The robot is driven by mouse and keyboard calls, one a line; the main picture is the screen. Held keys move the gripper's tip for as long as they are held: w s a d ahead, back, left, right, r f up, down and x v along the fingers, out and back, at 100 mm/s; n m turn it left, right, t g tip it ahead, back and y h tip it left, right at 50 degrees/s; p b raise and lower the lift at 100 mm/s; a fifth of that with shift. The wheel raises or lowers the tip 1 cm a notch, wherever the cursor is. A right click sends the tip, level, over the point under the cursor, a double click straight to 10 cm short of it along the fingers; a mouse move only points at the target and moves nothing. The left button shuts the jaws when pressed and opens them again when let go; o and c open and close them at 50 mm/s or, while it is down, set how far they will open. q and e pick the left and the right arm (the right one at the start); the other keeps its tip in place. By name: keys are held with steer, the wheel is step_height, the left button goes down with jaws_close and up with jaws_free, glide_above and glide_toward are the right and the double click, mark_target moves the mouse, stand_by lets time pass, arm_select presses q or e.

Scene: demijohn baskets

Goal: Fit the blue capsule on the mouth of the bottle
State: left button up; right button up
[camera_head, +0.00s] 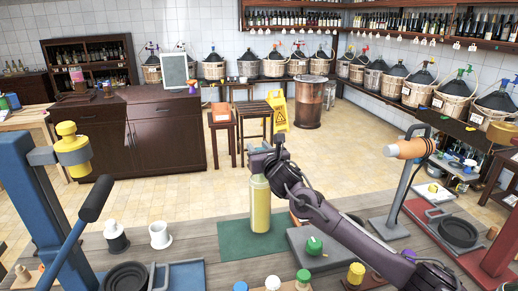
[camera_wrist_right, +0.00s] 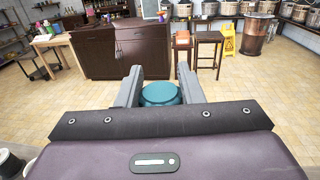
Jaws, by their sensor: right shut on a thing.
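The bottle (camera_head: 260,208), pale yellow-green, stands upright on a green mat (camera_head: 232,242) in the middle of the table. My right gripper (camera_head: 264,160) is over the top of the bottle and hides its mouth. In the right wrist view its two fingers are shut on a round teal-blue capsule (camera_wrist_right: 160,94), seen from above. I cannot tell whether the capsule touches the mouth or is just above it. My left gripper is not in view.
A grey box with a green knob (camera_head: 314,245) stands right of the mat. Small white (camera_head: 272,284), green (camera_head: 303,279), blue (camera_head: 240,286) and yellow (camera_head: 356,272) pieces line the front edge.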

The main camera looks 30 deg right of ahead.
steer(key=shift+f, duration=0.25)
steer(key=o, duration=1)
steer(key=shift+s, duration=0.1)
steer(key=shift+s+f+b, duration=0.15)
steer(key=shift+s+b, duration=0.15)
steer(key=shift+b, duration=0.1)
steer(key=s, duration=0.2)
steer(key=s+b, duration=0.1)
steer(key=s, duration=0.1)
steer(key=s+a+b, duration=0.1)
steer(key=s, duration=0.2)
